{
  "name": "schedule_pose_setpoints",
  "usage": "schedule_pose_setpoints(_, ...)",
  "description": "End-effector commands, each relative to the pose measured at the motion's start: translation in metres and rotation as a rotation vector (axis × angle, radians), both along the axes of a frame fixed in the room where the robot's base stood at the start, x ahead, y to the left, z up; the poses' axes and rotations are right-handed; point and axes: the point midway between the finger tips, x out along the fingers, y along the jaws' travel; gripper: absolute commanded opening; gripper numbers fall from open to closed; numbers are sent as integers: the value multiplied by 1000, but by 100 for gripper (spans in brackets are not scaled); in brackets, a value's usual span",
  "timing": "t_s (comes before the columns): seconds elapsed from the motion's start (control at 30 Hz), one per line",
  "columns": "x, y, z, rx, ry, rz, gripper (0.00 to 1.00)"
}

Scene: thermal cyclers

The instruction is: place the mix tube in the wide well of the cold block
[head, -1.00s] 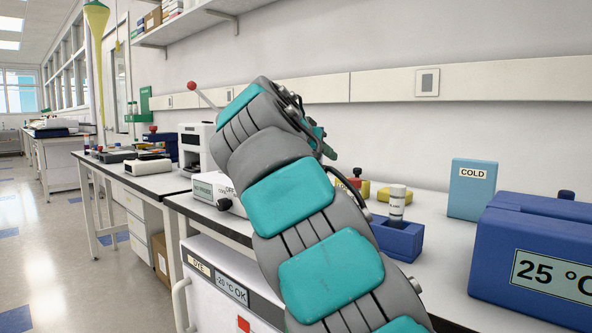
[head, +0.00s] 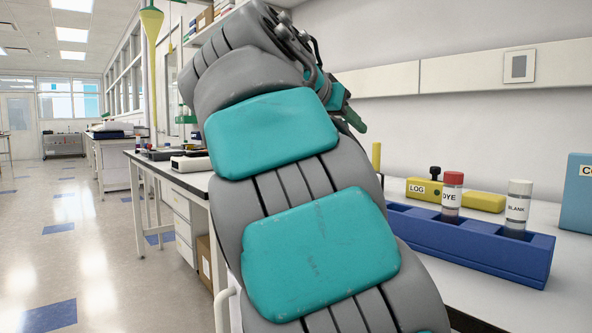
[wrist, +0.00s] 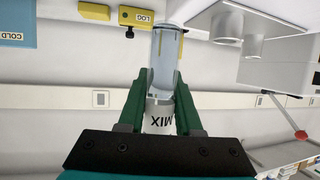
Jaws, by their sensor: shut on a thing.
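The mix tube (wrist: 165,62) is a clear tube with a white band marked MIX. In the wrist view it is held between the green fingers of my gripper (wrist: 161,90), which is shut on it. The wrist view is upside down, and the tube is clear of the bench. In the head view my gripper (head: 350,118) shows only partly behind my arm, and the tube is hidden. A light blue box marked COLD (wrist: 18,22) is in the wrist view's top left corner. It also shows at the head view's right edge (head: 577,200), cut off. No well is visible on it.
A dark blue rack (head: 455,243) holds a red-capped DYE tube (head: 452,195) and a white-capped BLANK tube (head: 517,208). A yellow LOG block (head: 424,190) stands behind it. Bare bench lies in front of the rack. A grey-white machine (wrist: 280,65) shows in the wrist view.

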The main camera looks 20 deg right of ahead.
Motion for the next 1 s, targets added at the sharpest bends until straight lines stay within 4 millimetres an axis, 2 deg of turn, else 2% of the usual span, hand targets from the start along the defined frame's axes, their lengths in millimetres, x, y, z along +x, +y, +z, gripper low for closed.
schedule_pose_setpoints(0.07,5,-3,0,0,0,-3,0)
schedule_pose_setpoints(0.5,76,-15,-6,2,1,-1,0)
schedule_pose_setpoints(1.0,144,-28,-11,2,2,-3,0)
